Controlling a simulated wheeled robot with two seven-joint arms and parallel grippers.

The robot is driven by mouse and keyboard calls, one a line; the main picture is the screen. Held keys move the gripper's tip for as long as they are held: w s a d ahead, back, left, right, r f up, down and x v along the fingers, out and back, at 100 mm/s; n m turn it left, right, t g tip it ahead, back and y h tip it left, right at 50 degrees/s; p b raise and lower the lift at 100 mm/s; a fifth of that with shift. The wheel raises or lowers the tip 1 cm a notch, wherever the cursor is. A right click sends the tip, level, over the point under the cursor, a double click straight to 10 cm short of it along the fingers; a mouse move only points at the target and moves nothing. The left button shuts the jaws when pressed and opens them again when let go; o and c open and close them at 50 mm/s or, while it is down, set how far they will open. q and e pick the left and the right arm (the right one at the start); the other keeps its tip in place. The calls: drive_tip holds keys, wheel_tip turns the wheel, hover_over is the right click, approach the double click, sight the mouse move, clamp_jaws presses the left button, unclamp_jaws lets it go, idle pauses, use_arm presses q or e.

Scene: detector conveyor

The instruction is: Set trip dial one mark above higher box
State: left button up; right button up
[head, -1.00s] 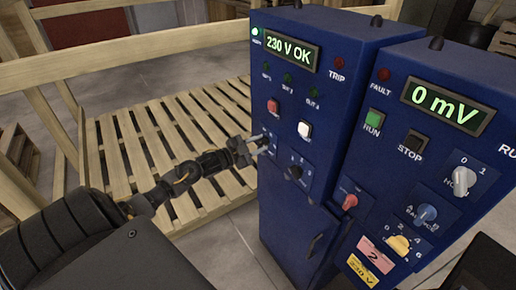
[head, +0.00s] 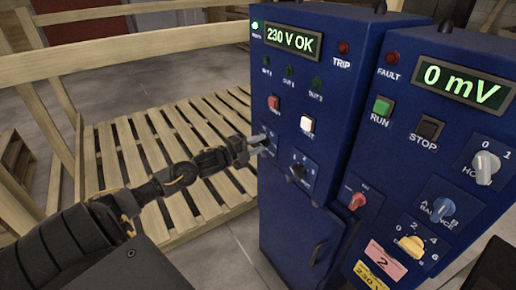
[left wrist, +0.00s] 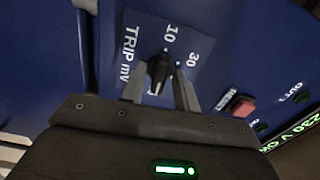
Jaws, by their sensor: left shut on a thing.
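The trip dial (left wrist: 158,70) is a small black knob on a blue plate in the left wrist view, beside the lettering TRIP mV and the marks 10 and 30. Which mark its pointer meets is hard to tell. My left gripper (head: 264,143) has its fingers on either side of the knob, shut on it; the fingers hide the knob in the head view. The display (head: 463,85) on the right cabinet reads 0 mV. No boxes are in view. My right gripper is not in view.
The left blue cabinet (head: 280,215) has a 230 V OK display (head: 292,41), a red button (head: 274,102), a white button (head: 307,125) and another black dial (head: 298,171). The right cabinet carries a yellow dial (head: 411,245). A wooden pallet (head: 130,160) lies behind my left arm.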

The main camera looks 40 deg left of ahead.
use_arm(q)
drive_tip(key=shift+m, duration=0.5)
drive_tip(key=o, duration=0.6)
drive_tip(key=shift+b+v, duration=0.95)
drive_tip(key=shift+v, duration=4.45)
